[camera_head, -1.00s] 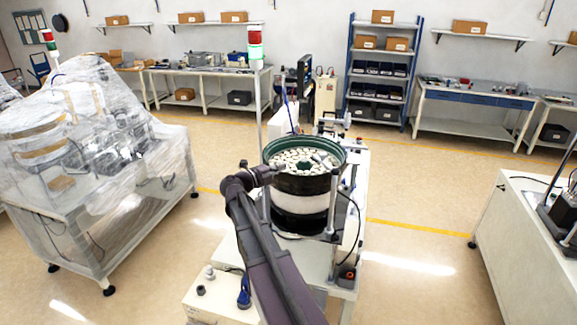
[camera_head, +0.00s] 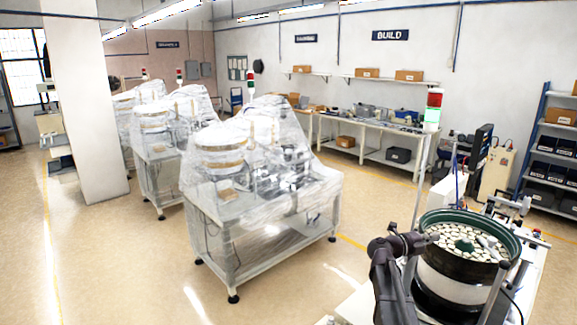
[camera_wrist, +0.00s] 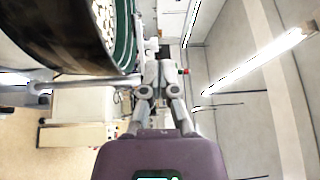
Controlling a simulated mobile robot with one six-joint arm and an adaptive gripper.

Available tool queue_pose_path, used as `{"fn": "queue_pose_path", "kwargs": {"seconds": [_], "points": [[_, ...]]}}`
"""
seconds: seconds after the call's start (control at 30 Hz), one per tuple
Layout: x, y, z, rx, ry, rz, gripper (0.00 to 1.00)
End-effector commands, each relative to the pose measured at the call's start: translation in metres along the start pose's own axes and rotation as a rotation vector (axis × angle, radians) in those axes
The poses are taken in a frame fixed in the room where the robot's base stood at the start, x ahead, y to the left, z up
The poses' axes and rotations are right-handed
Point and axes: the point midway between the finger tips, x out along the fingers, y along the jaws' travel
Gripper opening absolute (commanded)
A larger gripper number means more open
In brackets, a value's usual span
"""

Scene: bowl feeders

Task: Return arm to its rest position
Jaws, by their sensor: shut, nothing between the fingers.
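My gripper (camera_wrist: 158,80) shows in the wrist view with its fingers together and nothing between them. In the head view my dark arm rises at the lower right, its wrist end beside the left of the bowl feeder (camera_head: 455,288). The feeder has a dark green rim and holds many pale parts. In the wrist view the bowl's dark side (camera_wrist: 60,35) fills the upper left, close to the gripper but apart from it. In the head view the fingers are too small to make out clearly.
Plastic-wrapped machines on tables (camera_head: 262,165) stand left of the arm. A signal tower (camera_head: 432,110) rises behind the bowl. A white pillar (camera_head: 85,110) stands at the far left. A workbench (camera_head: 365,130) lines the back wall. Open floor (camera_head: 130,265) lies at the front left.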

Motion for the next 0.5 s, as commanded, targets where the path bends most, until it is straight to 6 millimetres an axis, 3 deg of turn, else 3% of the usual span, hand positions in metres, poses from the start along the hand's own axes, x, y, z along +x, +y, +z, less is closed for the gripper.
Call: {"fn": "queue_pose_path", "kwargs": {"seconds": [0.27, 0.5], "points": [[-0.031, -0.005, 0.043, -0.078, -0.314, -0.142, 0.00], [-0.079, -0.001, 0.083, -0.197, -0.622, -0.264, 0.00]]}}
